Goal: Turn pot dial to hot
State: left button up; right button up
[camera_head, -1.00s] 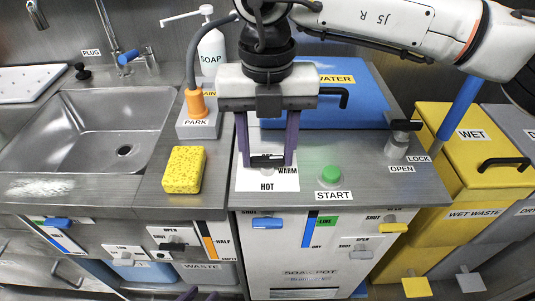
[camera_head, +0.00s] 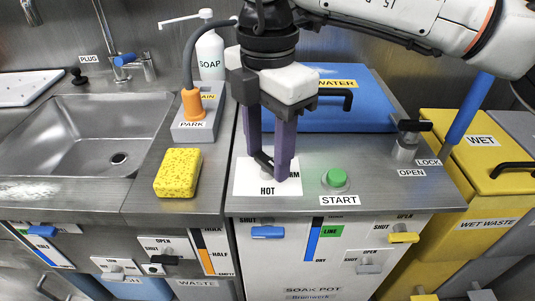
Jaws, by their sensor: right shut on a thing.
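The black pot dial (camera_head: 263,162) stands on a white label card (camera_head: 240,186) on the soak pot's steel top. The card reads HOT at its front edge and WARM, partly covered, at its right. My right gripper (camera_head: 267,168) points down from above with its two purple fingers on either side of the dial, shut on it. The fingers and the dial bar stand at a slant, the right finger nearer the front. The fingers hide part of the dial and card, so I cannot tell where its pointer aims. My left gripper is not in view.
A green START button (camera_head: 337,178) sits right of the card. A blue lid (camera_head: 340,112) with a black handle is behind. A yellow sponge (camera_head: 178,173), an orange plug in the PARK holder (camera_head: 196,130) and a sink (camera_head: 95,130) are to the left.

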jog(key=shift+w+m+b, duration=0.15)
jog(key=shift+m+b, duration=0.2)
jog(key=shift+m, duration=1.15)
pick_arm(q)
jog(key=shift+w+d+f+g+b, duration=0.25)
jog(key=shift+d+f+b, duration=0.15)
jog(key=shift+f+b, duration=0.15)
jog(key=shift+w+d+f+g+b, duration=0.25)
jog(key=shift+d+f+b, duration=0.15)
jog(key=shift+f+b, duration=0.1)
pick_arm(e)
jog(key=shift+r+m, duration=0.15)
jog(key=shift+m, duration=2.05)
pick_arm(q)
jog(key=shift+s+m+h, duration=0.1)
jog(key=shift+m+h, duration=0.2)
pick_arm(e)
jog(key=o, duration=1.1)
jog(key=shift+c, duration=0.2)
